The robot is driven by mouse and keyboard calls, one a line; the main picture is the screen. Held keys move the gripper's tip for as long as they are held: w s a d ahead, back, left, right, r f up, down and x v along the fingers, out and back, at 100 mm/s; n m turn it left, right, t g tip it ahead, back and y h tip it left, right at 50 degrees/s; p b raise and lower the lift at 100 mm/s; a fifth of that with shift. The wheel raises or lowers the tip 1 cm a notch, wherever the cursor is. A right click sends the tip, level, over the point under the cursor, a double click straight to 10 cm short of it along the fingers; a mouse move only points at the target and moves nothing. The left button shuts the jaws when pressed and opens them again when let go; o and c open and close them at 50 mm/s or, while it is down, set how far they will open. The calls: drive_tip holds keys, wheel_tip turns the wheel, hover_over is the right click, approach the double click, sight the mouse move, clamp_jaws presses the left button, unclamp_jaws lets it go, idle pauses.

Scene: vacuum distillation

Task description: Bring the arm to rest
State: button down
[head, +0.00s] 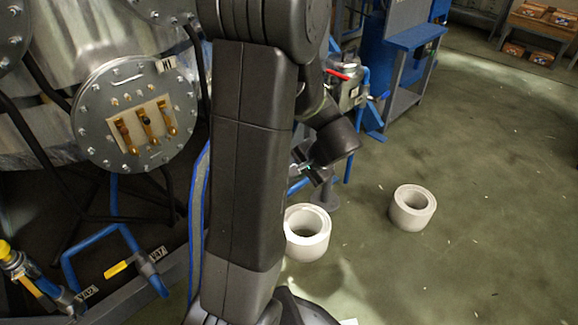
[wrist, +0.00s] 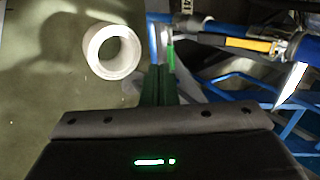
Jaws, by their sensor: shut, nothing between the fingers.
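My arm (head: 250,140) rises through the middle of the head view, its upper links near the top edge. The wrist hangs behind and to the right of the main link. My gripper is mostly hidden there in the head view, and only small parts with a green light show. In the wrist view my gripper (wrist: 162,72) points away from the camera, its two fingers close together, shut and empty.
A white ring (head: 307,247) stands on the green floor just right of my arm; another ring (head: 413,221) stands farther right. A steel vessel with a bolted round flange (head: 135,114) is close on the left. Blue pipes (head: 101,234) run below it. The floor at right is open.

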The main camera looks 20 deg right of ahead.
drive_tip(key=shift+s+d+r, duration=0.25)
drive_tip(key=shift+s+r, duration=0.05)
drive_tip(key=shift+s, duration=0.35)
drive_tip(key=shift+s+d+r, duration=0.25)
drive_tip(key=shift+s, duration=0.35)
